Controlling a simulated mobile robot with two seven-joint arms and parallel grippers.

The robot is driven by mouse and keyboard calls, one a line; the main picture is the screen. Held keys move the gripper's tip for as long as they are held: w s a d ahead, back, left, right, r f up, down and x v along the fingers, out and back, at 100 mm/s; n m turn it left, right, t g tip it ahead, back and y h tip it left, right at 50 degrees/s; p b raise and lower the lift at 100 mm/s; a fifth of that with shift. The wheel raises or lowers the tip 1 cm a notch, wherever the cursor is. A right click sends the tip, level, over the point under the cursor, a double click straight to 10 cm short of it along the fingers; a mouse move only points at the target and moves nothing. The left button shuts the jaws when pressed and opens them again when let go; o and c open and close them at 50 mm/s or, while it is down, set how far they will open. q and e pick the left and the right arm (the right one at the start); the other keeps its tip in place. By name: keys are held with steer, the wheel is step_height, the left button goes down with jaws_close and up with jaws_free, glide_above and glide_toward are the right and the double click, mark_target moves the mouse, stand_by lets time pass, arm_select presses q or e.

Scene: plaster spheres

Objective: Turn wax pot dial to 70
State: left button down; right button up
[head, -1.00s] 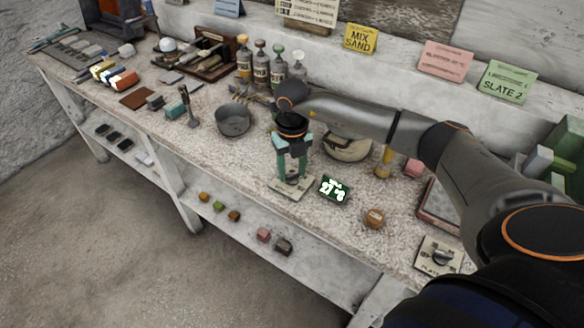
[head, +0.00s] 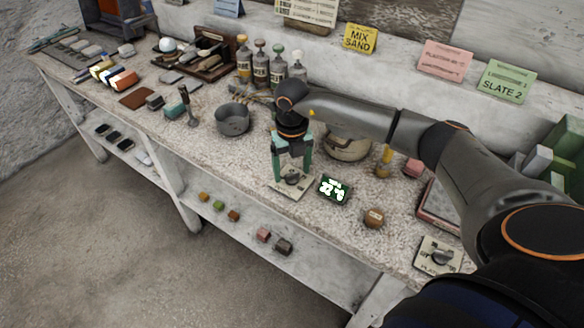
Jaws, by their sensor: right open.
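A dial on a pale square plate (head: 299,192) sits near the table's front edge, with a dark knob (head: 292,179) in its middle. A small green-lit display (head: 333,189) stands just right of it; its digits are too blurred to read surely. My right gripper (head: 291,179) points down over this plate, its green fingers apart on either side of the knob; I cannot tell whether they touch it. A second dial plate (head: 438,256) with a grey knob lies at the right front; its label is only partly legible. My left gripper is out of view.
A metal pot (head: 233,119) stands left of my arm, and a round pale vessel (head: 347,147) stands behind it. A small brown jar (head: 373,217) is to the right. Bottles (head: 261,68) line the back. Small blocks lie on the lower shelf (head: 330,274).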

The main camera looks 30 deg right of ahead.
mark_target(291, 174)
step_height(291, 174, up, 13)
steer(key=b, duration=0.1)
steer(key=shift+f, duration=0.2)
steer(key=shift+a+f, duration=0.1)
stand_by(0.4)
